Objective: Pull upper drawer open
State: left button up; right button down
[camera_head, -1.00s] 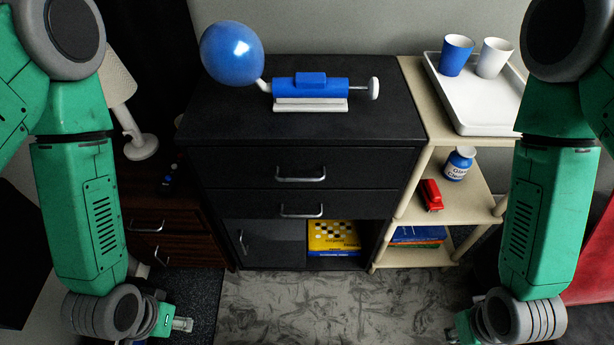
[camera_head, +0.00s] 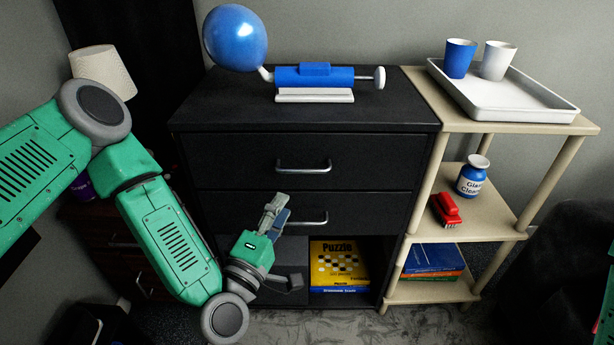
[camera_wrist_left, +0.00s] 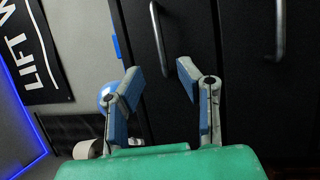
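The black cabinet's upper drawer (camera_head: 240,158) is closed flush, with a silver bar handle (camera_head: 303,169). The lower drawer (camera_head: 240,208) beneath it has a similar handle (camera_head: 308,220) and is also closed. My left gripper (camera_head: 284,243) is in front of the cabinet, lower than the upper handle and left of the lower one. In the left wrist view the gripper (camera_wrist_left: 162,78) is open and empty, its fingers apart. The upper handle (camera_wrist_left: 158,38) shows beyond the gap between them, not touched; the lower handle (camera_wrist_left: 280,30) is to the right. My right gripper is out of view.
A blue balloon (camera_head: 235,38) on a blue pump (camera_head: 315,77) sits on the cabinet top. A beige shelf (camera_head: 520,213) with a white tray (camera_head: 500,100) stands at right. An open compartment below holds a yellow puzzle box (camera_head: 338,262). A lamp (camera_head: 103,70) is at left.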

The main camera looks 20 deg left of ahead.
aim_at(303, 172)
pick_arm(q)
jog(key=b+x, duration=0.1)
jog(key=x, duration=0.9)
jog(key=shift+w+b, duration=0.35)
grip_shut()
